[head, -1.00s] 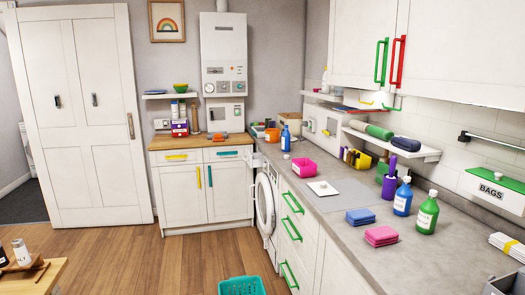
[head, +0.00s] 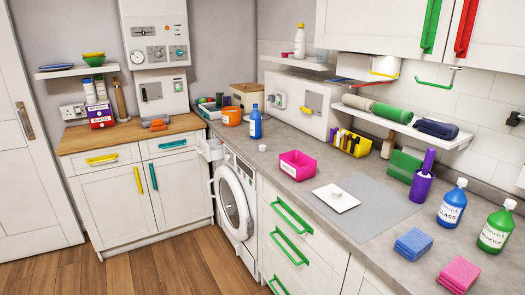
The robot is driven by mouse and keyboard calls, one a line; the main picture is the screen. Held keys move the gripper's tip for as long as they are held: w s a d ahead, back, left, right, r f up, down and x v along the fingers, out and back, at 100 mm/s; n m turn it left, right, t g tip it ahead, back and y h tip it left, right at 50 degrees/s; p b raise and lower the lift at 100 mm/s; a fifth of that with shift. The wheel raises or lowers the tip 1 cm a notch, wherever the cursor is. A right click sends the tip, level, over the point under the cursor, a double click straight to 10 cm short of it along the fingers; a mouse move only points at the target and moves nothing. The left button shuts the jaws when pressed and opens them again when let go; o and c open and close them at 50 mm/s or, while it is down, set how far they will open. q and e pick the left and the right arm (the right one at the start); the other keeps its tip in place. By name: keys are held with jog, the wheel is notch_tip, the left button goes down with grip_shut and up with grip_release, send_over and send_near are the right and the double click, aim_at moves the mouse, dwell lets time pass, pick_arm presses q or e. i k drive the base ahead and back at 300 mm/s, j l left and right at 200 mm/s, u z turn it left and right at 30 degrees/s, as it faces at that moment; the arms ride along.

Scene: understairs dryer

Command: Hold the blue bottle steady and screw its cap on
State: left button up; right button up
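A blue bottle (head: 255,123) with a white label stands upright on the grey worktop (head: 330,238) near its far end, and I see no white cap on its top. A small white round piece (head: 262,148), which looks like a cap, lies on the worktop just in front of it. A second blue bottle (head: 452,205), labelled GLASS and topped with a white cap, stands at the right beside a green bottle (head: 496,228). Neither of my grippers is in view.
An orange tub (head: 231,116) stands left of the far blue bottle. A pink bin (head: 297,165) and a white square plate (head: 336,198) are nearer. The washing machine door (head: 232,202) faces the floor (head: 165,248), which is clear. A shelf (head: 405,130) overhangs the worktop.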

aim_at(255, 117)
jog(key=i+j+u, duration=0.2)
jog(key=j, duration=0.25)
jog(key=i+j+u, duration=0.2)
jog(key=i+j, duration=0.15)
jog(key=i+j+u, duration=0.45)
jog(key=i+u, duration=0.65)
jog(key=i, duration=0.2)
jog(key=i+j+z, duration=0.15)
jog(key=i, duration=0.4)
jog(key=i+j+z, duration=0.15)
jog(key=i+j, duration=0.15)
jog(key=i, duration=0.2)
jog(key=i+l+z, duration=0.1)
jog(key=z, duration=0.3)
jog(key=i+z, duration=0.5)
jog(key=z, duration=0.3)
jog(key=i+j+z, duration=0.15)
jog(key=z, duration=0.25)
jog(key=i+l+z, duration=0.15)
jog(key=z, duration=0.2)
jog(key=i+z, duration=0.7)
jog(key=i+l, duration=0.25)
jog(key=i, duration=0.25)
jog(key=l+z, duration=0.05)
